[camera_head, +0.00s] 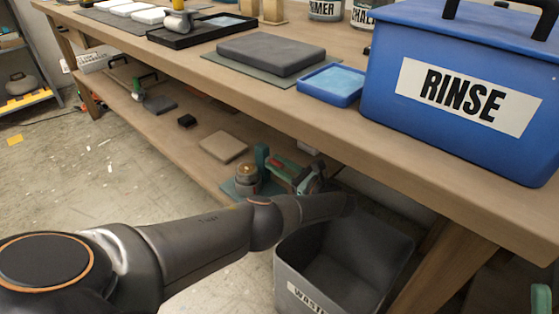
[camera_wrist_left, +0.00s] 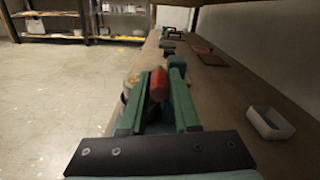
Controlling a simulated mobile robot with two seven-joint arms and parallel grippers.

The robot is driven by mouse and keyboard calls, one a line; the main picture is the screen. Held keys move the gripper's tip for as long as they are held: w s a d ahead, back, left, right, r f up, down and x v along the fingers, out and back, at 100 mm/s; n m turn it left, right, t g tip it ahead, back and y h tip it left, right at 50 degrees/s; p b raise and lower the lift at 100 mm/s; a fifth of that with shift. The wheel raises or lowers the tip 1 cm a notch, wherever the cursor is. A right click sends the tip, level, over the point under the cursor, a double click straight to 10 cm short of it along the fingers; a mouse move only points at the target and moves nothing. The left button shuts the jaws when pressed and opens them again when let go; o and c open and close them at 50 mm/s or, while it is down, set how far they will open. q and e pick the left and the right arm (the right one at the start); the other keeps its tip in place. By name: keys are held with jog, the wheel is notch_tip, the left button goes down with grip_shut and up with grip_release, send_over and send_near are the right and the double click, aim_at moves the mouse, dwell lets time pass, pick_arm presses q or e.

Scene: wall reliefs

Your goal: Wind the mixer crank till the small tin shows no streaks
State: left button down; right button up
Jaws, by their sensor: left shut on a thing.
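The mixer (camera_head: 262,155) stands on the lower shelf, with a teal base and post. The small tin (camera_head: 246,172) sits on its base and has a brownish-yellow top; streaks are too small to tell. My left gripper (camera_head: 284,171) reaches in under the table beside the tin. In the left wrist view its green-padded fingers (camera_wrist_left: 157,88) are shut on the red crank handle (camera_wrist_left: 158,84). The tin (camera_wrist_left: 131,84) is partly hidden behind the left finger there. The crank's arm is mostly hidden. My right gripper is not in view.
A grey waste bin (camera_head: 342,255) stands on the floor below my left forearm. The tabletop (camera_head: 235,85) lies above the shelf. A blue "RINSE" tub (camera_head: 460,95) is on the table. A white tray (camera_wrist_left: 269,122) lies on the shelf to the right.

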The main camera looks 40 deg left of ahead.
pick_arm(q)
jog(key=shift+s+f+n, duration=0.3)
jog(key=shift+f+n, duration=0.05)
jog(key=shift+n, duration=0.45)
jog(key=shift+s+f+n, duration=0.3)
jog(key=shift+n, duration=0.5)
jog(key=shift+s+f+n, duration=0.3)
jog(key=shift+f+n, duration=0.05)
jog(key=shift+n, duration=0.45)
jog(key=c, duration=0.7)
grip_release()
jog(key=shift+w, duration=0.1)
jog(key=shift+r, duration=0.1)
jog(key=shift+d, duration=0.1)
